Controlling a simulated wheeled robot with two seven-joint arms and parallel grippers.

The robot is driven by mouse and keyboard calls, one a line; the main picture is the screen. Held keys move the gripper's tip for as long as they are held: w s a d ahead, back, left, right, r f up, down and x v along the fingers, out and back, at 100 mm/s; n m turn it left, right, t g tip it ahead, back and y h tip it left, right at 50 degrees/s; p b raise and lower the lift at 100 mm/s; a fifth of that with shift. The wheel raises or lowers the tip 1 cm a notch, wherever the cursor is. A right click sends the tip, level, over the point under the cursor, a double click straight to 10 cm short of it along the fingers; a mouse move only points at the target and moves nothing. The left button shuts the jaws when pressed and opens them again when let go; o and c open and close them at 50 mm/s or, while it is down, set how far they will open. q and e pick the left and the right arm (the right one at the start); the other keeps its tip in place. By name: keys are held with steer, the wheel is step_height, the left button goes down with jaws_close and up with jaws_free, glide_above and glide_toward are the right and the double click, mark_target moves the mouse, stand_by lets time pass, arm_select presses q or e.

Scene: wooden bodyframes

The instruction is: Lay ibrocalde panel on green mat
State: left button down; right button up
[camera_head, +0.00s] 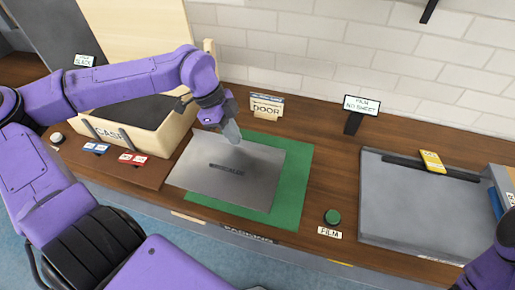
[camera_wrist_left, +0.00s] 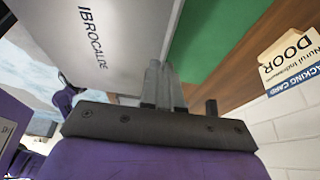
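The ibrocalde panel (camera_head: 215,185) is a flat grey sheet with its name printed in dark letters. It lies over the green mat (camera_head: 293,190), shifted to the left, so green shows along its right side and part of its front and back. I cannot tell whether it touches the mat. My left gripper (camera_head: 232,135) is at the panel's back edge. In the left wrist view, the two fingers (camera_wrist_left: 160,75) are close together on the edge of the panel (camera_wrist_left: 105,35), beside the mat (camera_wrist_left: 215,35). My right gripper is out of view.
A box marked CASH (camera_head: 130,130) stands left of the panel, with blue cards (camera_head: 96,148) and red cards (camera_head: 133,159) before it. A DOOR card (camera_head: 266,106) stands behind the mat.

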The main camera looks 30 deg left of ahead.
arm_select(q)
steer(key=w+d+f, duration=0.1)
steer(key=w+f, duration=0.1)
steer(key=w+d+f, duration=0.1)
steer(key=w+f, duration=0.1)
steer(key=w+d+f+p, duration=0.1)
steer(key=w+f, duration=0.1)
steer(key=shift+w+d+f, duration=0.15)
steer(key=shift+w+f, duration=0.05)
steer(key=shift+f, duration=0.2)
step_height(320, 180, down, 2)
steer(key=shift+d+f+p, duration=0.1)
steer(key=shift+p, duration=0.5)
steer(key=shift+f, duration=0.5)
steer(key=c, duration=1.4)
jaws_free()
steer(key=shift+o, duration=0.2)
steer(key=v, duration=1.2)
steer(key=shift+b, duration=0.4)
